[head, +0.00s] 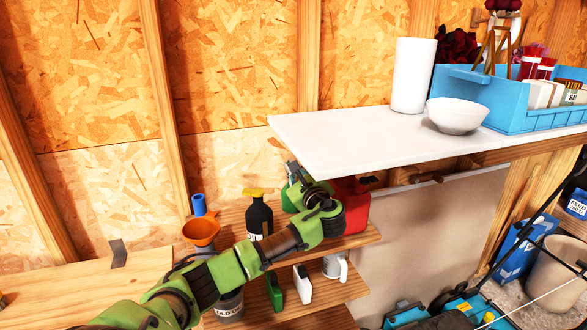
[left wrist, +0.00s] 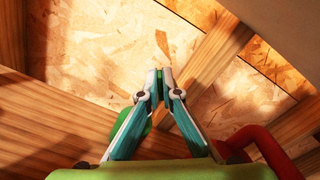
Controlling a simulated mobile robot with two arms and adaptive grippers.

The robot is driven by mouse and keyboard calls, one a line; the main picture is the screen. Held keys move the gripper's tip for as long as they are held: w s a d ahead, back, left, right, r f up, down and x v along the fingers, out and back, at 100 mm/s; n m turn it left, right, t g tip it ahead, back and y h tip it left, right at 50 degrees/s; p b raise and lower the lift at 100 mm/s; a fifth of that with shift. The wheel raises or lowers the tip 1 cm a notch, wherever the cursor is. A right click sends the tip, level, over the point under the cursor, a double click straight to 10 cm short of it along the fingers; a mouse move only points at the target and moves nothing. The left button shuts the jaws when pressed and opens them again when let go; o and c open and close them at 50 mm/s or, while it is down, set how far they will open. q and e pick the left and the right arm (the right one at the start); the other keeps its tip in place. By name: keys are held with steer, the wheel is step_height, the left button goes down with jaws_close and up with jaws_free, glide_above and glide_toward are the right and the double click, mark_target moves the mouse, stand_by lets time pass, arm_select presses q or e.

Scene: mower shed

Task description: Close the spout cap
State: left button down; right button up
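A red can (head: 354,205) stands on the upper wooden shelf, partly behind my left arm and under the white worktop. A black piece (head: 368,180) sticks out at its upper right; I cannot tell whether this is the spout cap or whether it is open. In the left wrist view the red can's curved part (left wrist: 272,148) and a dark piece (left wrist: 236,155) show at lower right, apart from my fingers. My left gripper (left wrist: 160,76) has its fingertips together, with nothing clearly held. A green object (left wrist: 147,126) shows behind the left finger. My right gripper is not in view.
A white worktop (head: 320,140) overhangs the shelf. A black bottle with a yellow cap (head: 259,218) and an orange funnel (head: 201,232) stand left of my gripper. A green bottle (head: 274,290) and a white bottle (head: 302,285) stand on the lower shelf.

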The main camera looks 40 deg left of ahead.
arm_select(q)
steer(key=shift+s+a+f+n+b, duration=0.1)
steer(key=shift+s+n+b, duration=0.1)
steer(key=shift+n, duration=0.4)
steer(key=shift+s+a+f+n+b, duration=0.1)
steer(key=shift+f+n+b, duration=0.05)
steer(key=shift+n, duration=0.45)
steer(key=shift+s+f+n+b, duration=0.1)
steer(key=shift+n+b, duration=0.1)
steer(key=shift+n, duration=0.4)
steer(key=c, duration=2.2)
jaws_free()
steer(key=shift+c, duration=0.2)
steer(key=v, duration=1.2)
